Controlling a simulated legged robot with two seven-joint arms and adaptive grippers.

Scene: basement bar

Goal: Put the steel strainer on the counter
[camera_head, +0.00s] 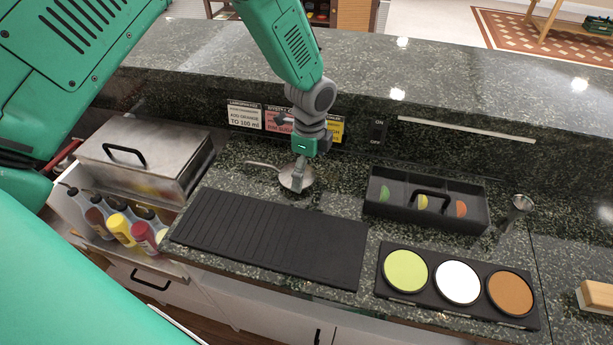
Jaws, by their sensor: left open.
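The steel strainer (305,182) is at the back of the dark green stone counter (347,205), behind the black ribbed mat. Its round bowl faces me and its thin handle points left. It appears to lie on the counter, though the contact is partly hidden. My left gripper (298,182) reaches down from above, its fingers right at the bowl and covering part of it. The gripper is open; whether a finger touches the strainer I cannot tell. My right gripper is not in view.
A black ribbed mat (270,235) lies in front. A black garnish caddy (425,212) and a tray with three coloured discs (458,282) are at right, near a metal jigger (520,204). A steel bin (150,155) and bottles (120,228) stand left. A raised ledge runs behind.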

